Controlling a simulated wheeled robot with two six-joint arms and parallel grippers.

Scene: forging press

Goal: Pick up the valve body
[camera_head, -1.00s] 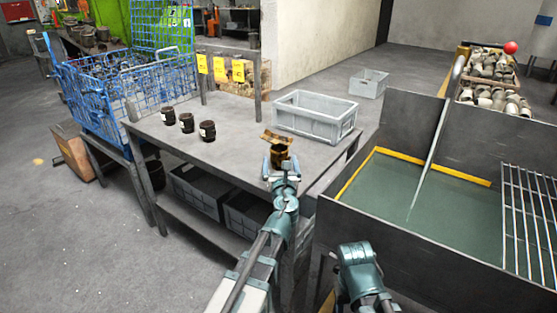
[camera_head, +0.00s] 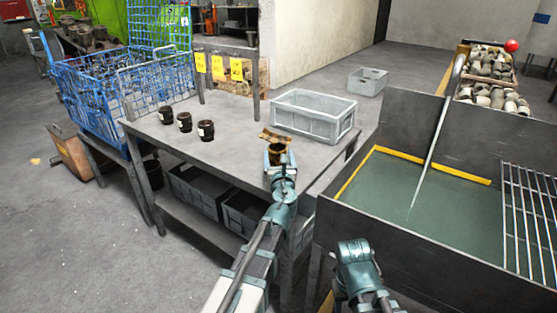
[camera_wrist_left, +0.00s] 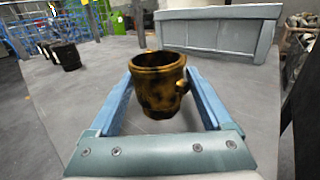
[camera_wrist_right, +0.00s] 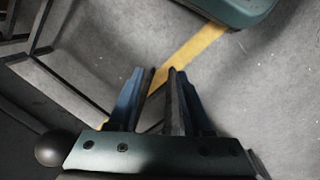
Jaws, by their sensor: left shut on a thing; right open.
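The valve body, a brass-brown cup-like part with small side stubs, shows in the left wrist view (camera_wrist_left: 158,84) between the two blue fingers. In the head view the valve body (camera_head: 277,151) is at the near right part of the grey table (camera_head: 235,130). My left gripper (camera_head: 278,160) is shut on it, one finger on each side. It looks upright; whether its base touches the table is hard to tell. My right gripper (camera_wrist_right: 160,85) is open and empty, over the floor in its wrist view.
Several dark labelled cups (camera_head: 185,122) stand on the table to the left. A grey crate (camera_head: 313,116) stands behind the valve body, with a small brown piece (camera_head: 272,136) near it. A green-floored tank (camera_head: 430,200) is at right. A blue wire cage (camera_head: 95,95) is far left.

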